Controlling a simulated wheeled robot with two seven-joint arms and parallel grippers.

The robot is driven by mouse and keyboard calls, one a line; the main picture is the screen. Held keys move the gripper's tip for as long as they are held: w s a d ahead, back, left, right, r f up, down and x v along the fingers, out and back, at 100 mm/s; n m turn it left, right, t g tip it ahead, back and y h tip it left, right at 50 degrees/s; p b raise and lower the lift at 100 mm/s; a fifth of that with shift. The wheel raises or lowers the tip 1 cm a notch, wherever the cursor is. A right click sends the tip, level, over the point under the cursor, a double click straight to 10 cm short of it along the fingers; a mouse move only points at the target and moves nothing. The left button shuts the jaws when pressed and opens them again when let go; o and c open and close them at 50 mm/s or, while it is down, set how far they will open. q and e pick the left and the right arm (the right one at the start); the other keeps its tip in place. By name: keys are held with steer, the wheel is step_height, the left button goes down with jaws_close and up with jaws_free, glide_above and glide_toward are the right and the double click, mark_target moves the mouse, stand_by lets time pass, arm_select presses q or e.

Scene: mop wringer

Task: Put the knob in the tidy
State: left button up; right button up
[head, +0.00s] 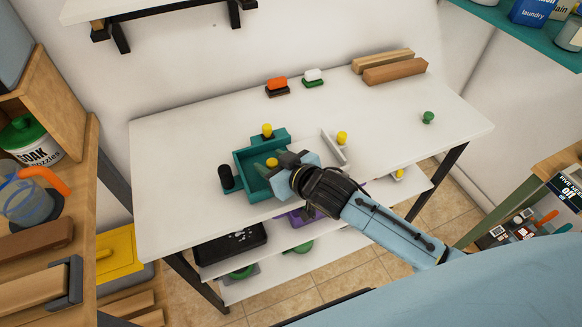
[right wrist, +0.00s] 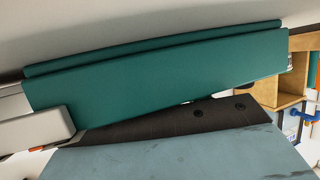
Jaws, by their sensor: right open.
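The teal tidy (head: 240,174) is an open tray on the white table. My right gripper (head: 277,172) is open over its right part, and hides that side. A small yellow knob-like thing (head: 272,162) shows in the tidy beside the fingers; I cannot tell whether it touches them. Another yellow knob (head: 267,130) stands at the tidy's back edge, and a third yellow knob (head: 342,138) stands by a pale bar to the right. A green knob (head: 428,117) stands alone at the table's right. In the right wrist view a teal wall (right wrist: 160,75) lies close to a grey finger (right wrist: 35,130).
A black cylinder (head: 226,177) stands against the tidy's left side. Orange-topped (head: 277,85) and white-topped (head: 313,76) brushes and wooden blocks (head: 395,71) lie at the back. The table's left part is clear. Shelves below hold a black tray (head: 235,244).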

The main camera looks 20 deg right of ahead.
steer(key=p+v, duration=0.1)
steer(key=v, duration=1)
steer(key=shift+d+r+p, duration=0.1)
steer(key=shift+r+p, duration=0.1)
steer(key=shift+p, duration=0.2)
arm_select(q)
steer(key=d+r, duration=0.2)
steer(key=shift+d, duration=0.3)
arm_select(e)
steer(key=shift+s+d+r, duration=0.15)
steer(key=shift+s+r, duration=0.05)
steer(key=shift+s, duration=0.2)
arm_select(q)
steer(key=shift+d, duration=0.1)
steer(key=shift+a, duration=0.3)
steer(key=shift+a, duration=0.3)
